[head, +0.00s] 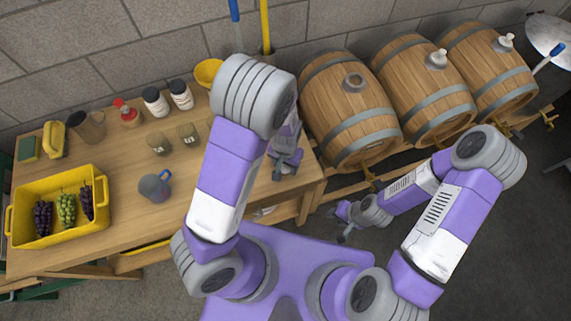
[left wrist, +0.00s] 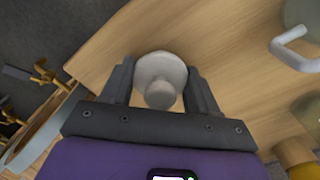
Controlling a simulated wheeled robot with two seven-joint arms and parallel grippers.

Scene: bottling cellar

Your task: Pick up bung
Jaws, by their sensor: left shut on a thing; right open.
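My left gripper (head: 284,166) is over the right end of the wooden table. In the left wrist view its two fingers (left wrist: 160,90) are shut on a pale, rounded bung (left wrist: 158,70), with the table top behind it. Whether the bung touches the table cannot be told. The bung is not clear in the head view, where the gripper and arm cover that spot. My right gripper (head: 346,222) is open and empty, low in front of the barrels. The left barrel (head: 345,110) has an open bung hole (head: 353,82) on top.
The middle barrel (head: 425,90) and right barrel (head: 487,68) have pale bungs on top. The table (head: 110,205) holds a yellow crate (head: 35,190) of grapes, a grey jug (head: 154,188), two glasses and several jars. Brass taps stick out below the barrels.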

